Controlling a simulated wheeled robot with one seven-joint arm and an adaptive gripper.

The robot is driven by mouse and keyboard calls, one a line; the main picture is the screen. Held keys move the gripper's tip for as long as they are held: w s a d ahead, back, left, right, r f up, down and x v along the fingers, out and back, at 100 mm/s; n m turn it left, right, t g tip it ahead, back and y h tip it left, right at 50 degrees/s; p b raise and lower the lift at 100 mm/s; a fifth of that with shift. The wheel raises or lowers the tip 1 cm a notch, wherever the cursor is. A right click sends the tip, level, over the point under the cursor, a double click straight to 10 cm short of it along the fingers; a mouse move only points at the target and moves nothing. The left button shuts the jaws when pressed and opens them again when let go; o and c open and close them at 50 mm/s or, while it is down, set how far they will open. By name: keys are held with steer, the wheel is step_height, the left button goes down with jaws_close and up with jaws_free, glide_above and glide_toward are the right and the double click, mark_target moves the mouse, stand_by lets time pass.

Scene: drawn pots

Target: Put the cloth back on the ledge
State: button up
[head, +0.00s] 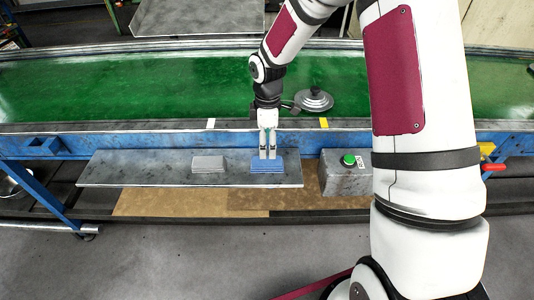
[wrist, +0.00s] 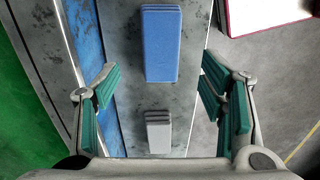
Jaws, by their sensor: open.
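A blue folded cloth (head: 268,167) lies flat on the grey metal ledge (head: 130,170), near the ledge's right end. The cloth also shows at the top middle of the wrist view (wrist: 161,45). My gripper (head: 267,155) is at the cloth in the head view, pointing down. In the wrist view the green-padded fingers (wrist: 162,95) are wide apart with nothing between their pads. The cloth lies ahead of the fingers there; I cannot tell the exact height gap.
A grey folded stack (head: 209,163) lies left of the cloth on the ledge. A grey box with a green button (head: 348,160) stands right of the ledge. A dark round lid-like object (head: 314,99) rests on the green belt (head: 130,85) behind.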

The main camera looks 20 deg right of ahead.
steer(key=s+r+m+t+h, duration=0.1)
steer(key=s+r+m, duration=0.2)
steer(key=s+r, duration=0.55)
steer(key=s+r+m+t, duration=0.1)
steer(key=s+r+m, duration=0.25)
steer(key=r, duration=0.95)
steer(key=s+r+m+t, duration=0.1)
steer(key=s+r+m, duration=0.1)
steer(key=s, duration=0.3)
steer(key=s+r+m+t, duration=0.1)
steer(key=s+r+m, duration=0.1)
steer(key=s, duration=0.3)
steer(key=s+r+m+t+y, duration=0.1)
steer(key=s+m, duration=0.3)
steer(key=s, duration=0.1)
steer(key=shift+s+r, duration=0.3)
steer(key=shift+r, duration=0.1)
